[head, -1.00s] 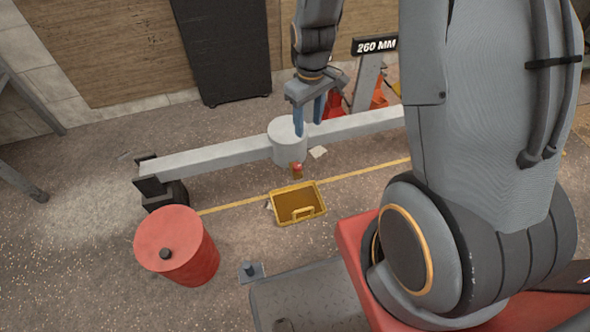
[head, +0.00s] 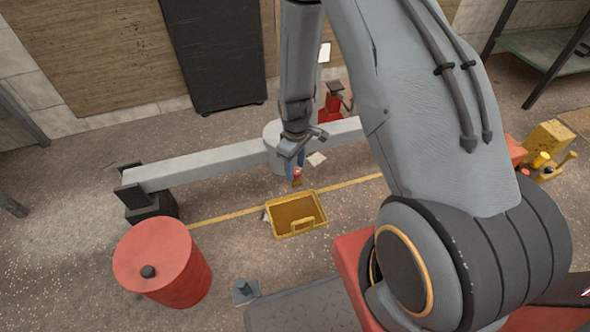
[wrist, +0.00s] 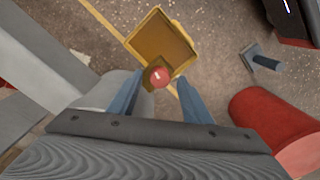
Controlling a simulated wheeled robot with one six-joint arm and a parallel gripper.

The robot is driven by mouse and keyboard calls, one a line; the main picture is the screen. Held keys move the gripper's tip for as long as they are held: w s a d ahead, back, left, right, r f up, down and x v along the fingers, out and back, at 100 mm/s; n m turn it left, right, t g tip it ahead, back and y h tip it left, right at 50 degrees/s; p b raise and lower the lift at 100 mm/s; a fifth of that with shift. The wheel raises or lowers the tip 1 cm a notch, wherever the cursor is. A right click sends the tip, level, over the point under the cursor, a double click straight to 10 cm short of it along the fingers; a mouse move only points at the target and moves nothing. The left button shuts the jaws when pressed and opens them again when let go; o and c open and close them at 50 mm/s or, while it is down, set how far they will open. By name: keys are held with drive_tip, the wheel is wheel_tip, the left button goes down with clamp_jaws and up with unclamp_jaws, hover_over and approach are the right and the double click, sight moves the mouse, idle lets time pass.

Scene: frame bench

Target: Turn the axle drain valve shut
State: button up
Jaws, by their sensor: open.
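The drain valve (head: 297,173) is a small red knob on a brownish fitting at the front of the axle's round housing (head: 270,148). In the wrist view my gripper (wrist: 155,82) is open. I cannot tell whether either finger touches the knob.
A yellow tray (head: 323,222) lies on the floor just in front of the valve. A red drum (head: 160,255) stands at the front left. A black stand (head: 150,207) holds up the axle's left end.

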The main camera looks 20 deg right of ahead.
drive_tip(key=shift+f, duration=0.5)
drive_tip(key=shift+c, duration=0.3)
drive_tip(key=c, duration=1)
